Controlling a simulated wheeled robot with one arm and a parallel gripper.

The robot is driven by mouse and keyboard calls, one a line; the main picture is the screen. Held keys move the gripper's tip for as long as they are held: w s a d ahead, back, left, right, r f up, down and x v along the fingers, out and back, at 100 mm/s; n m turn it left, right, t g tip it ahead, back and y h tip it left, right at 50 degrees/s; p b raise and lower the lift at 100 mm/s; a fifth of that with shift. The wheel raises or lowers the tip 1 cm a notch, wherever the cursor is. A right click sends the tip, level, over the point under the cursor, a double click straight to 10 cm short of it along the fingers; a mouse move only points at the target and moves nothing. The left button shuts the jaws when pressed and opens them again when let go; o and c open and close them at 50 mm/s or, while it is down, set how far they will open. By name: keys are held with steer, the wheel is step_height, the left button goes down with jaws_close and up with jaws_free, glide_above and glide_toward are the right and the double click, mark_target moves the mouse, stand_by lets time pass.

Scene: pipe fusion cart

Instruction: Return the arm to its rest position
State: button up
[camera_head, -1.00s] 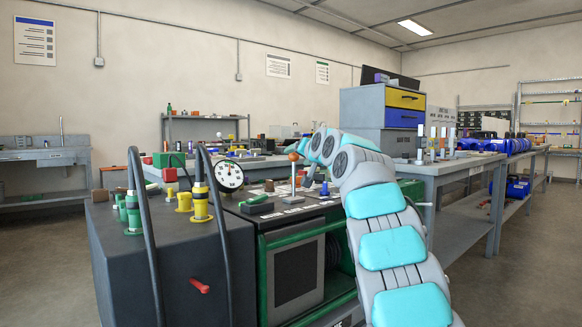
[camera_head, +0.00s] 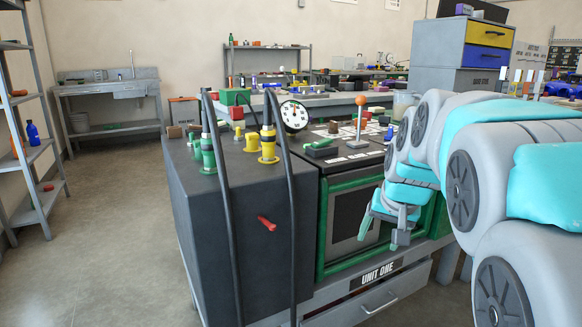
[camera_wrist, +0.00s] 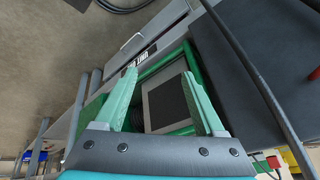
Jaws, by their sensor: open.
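My arm reaches in from the right of the head view and bends down in front of the cart. My gripper (camera_head: 385,230) hangs in front of the green-framed panel of the cart (camera_head: 352,277), with its fingers pointing down. In the wrist view my gripper (camera_wrist: 160,95) has its two green fingers spread apart, with nothing between them. The panel's dark window (camera_wrist: 168,104) shows beyond the fingers. I cannot tell the exact gap between the fingertips and the cart.
On the cart are a pressure gauge (camera_head: 294,116), yellow fittings (camera_head: 268,145), an orange-knobbed lever (camera_head: 361,115) and black hoses (camera_head: 224,210). A red handle (camera_head: 267,223) sticks out in front. A shelf rack (camera_head: 38,175) stands at left. The floor (camera_head: 115,230) between is clear.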

steer(key=s+a+f+n+g+p, duration=0.1)
steer(key=s+f, duration=0.3)
steer(key=s, duration=0.7)
steer(key=s+a+f+n+g+p, duration=0.1)
steer(key=s+f+g, duration=0.2)
steer(key=s, duration=0.8)
steer(key=s+a+f+n+g+p, duration=0.1)
steer(key=s+f+g, duration=0.2)
steer(key=s, duration=0.8)
step_height(320, 180, down, 3)
steer(key=shift+s+r+n, duration=0.1)
steer(key=shift+s+n, duration=0.1)
steer(key=shift+n, duration=0.2)
